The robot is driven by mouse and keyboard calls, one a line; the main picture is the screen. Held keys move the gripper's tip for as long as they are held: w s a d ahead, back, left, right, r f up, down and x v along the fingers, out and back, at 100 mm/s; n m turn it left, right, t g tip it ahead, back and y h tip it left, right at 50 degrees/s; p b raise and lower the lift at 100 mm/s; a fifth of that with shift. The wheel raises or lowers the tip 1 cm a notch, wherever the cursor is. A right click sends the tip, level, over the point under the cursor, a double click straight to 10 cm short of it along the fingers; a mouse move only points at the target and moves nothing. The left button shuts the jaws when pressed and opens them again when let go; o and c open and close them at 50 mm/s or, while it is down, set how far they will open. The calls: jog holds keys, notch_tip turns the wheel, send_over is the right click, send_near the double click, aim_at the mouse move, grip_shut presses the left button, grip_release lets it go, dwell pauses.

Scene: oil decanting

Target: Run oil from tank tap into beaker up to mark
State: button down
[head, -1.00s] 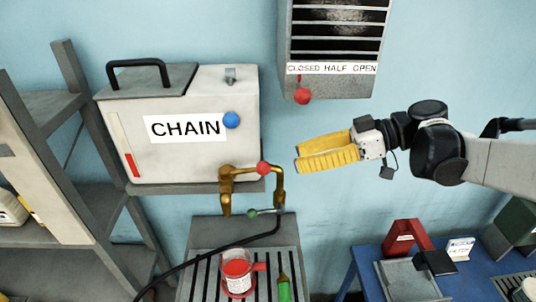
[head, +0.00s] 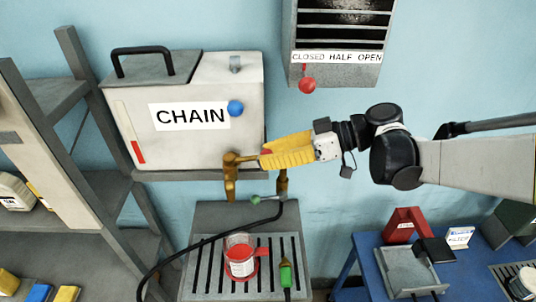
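The grey tank (head: 185,145) labelled CHAIN stands on a shelf, with a red level strip (head: 138,152) low in its sight gauge. A brass tap pipe (head: 230,180) comes out below it. The tap's red knob (head: 265,152) is mostly hidden by my gripper (head: 264,158). My gripper's yellow fingers are at the knob; whether they are closed on it I cannot tell. The clear beaker (head: 241,242), with a red handle and a marked label, stands upright on the slotted drip tray (head: 205,272) below. Its oil level is too small to tell.
A black hose (head: 205,240) runs to a green-knobbed fitting (head: 256,199). A green-handled item (head: 286,274) is right of the beaker. A vent (head: 340,25) with a red knob hangs above. A blue table (head: 370,262) holds a tray and a red stand at right.

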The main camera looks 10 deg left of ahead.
jog(key=shift+s, duration=0.1)
jog(key=s+m+t, duration=0.4)
jog(key=t, duration=0.1)
jog(key=shift+m+t+b, duration=0.3)
jog(key=shift+m, duration=0.1)
jog(key=shift+s+a, duration=0.1)
jog(key=shift+s, duration=0.2)
dwell(0.4)
jog(key=c, duration=1.4)
grip_release()
jog(key=shift+s, duration=0.1)
